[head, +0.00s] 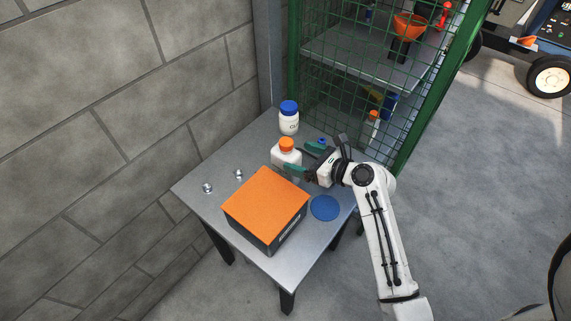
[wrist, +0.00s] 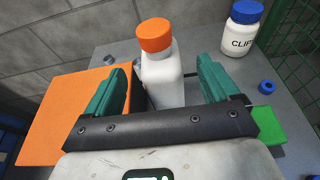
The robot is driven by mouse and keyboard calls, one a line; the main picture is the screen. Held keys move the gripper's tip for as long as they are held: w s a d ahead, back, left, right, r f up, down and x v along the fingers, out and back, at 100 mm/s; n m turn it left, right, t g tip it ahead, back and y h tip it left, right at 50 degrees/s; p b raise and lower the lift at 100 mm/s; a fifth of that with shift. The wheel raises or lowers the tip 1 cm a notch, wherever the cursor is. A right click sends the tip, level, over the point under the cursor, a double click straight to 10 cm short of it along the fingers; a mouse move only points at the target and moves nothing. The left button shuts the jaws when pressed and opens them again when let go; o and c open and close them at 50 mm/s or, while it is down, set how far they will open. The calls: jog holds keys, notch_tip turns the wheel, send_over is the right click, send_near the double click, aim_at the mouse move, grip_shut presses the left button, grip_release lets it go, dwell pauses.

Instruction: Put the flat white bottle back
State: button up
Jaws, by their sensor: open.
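A flat white bottle with an orange cap (head: 286,156) stands upright on the grey table, just behind the orange-topped box. My gripper (head: 299,157) reaches in from the right with its two teal fingers open, one on each side of the bottle. In the wrist view the bottle (wrist: 162,80) stands between the spread fingers (wrist: 163,76), with a clear gap to the right finger. The left finger is nearer to it; I cannot tell whether they touch. The lower part of the bottle is hidden by my gripper.
A white jar with a blue lid (head: 289,118) stands at the table's back corner. The orange-topped box (head: 265,205), a blue disc (head: 325,208) and small metal pieces (head: 207,188) share the table (head: 205,206). A green mesh cage (head: 340,95) rises behind. A green block (wrist: 270,125) lies right.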

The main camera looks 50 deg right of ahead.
aim_at(286, 153)
jog(key=shift+p+x, duration=0.35)
jog(key=shift+x, duration=2.8)
jog(key=shift+f, duration=0.15)
grip_shut()
